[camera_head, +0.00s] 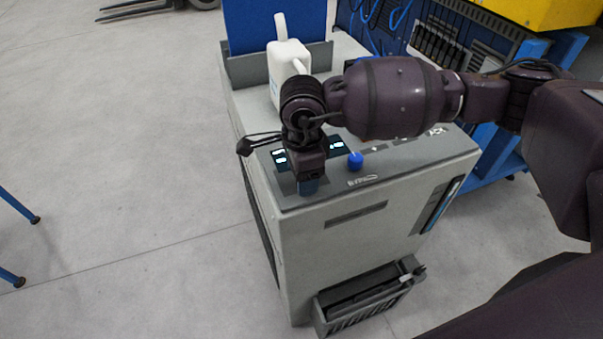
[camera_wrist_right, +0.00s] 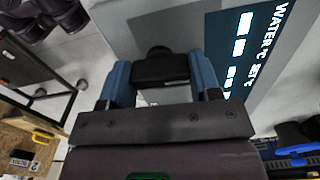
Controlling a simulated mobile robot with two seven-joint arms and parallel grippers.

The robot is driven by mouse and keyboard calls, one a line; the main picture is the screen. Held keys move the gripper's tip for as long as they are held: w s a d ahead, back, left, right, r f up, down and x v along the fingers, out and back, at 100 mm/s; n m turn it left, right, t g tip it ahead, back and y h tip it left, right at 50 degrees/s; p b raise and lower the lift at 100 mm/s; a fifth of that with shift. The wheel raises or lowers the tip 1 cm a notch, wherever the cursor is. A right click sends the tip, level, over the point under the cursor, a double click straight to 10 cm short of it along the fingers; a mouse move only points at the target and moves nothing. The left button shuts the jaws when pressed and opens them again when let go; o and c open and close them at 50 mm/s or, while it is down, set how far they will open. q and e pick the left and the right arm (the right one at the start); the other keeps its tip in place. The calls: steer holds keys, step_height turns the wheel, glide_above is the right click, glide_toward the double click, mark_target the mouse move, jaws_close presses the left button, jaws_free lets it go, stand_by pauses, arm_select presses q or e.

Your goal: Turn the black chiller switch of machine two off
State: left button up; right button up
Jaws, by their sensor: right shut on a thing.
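The grey chiller cabinet (camera_head: 335,240) stands in the middle of the head view, with a dark display panel (camera_head: 337,147) on its sloped top. The panel also shows in the right wrist view (camera_wrist_right: 238,50), with lit digits and "WATER" lettering. My right gripper (camera_head: 308,187) points down at the panel's near left end. In the right wrist view its blue fingers stand on both sides of the black switch (camera_wrist_right: 158,66) and are shut on it. In the head view the gripper hides the switch. My left gripper is not in view.
A blue knob (camera_head: 355,161) sits on the top, right of my gripper. A white jug-like container (camera_head: 289,66) stands behind my wrist. A blue and yellow machine (camera_head: 520,12) is at the back right. The floor (camera_head: 120,150) to the left is mostly clear.

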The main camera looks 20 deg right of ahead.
steer(key=shift+n, duration=0.5)
steer(key=o, duration=0.8)
steer(key=shift+o, duration=0.6)
step_height(320, 180, up, 11)
steer(key=shift+f, duration=0.1)
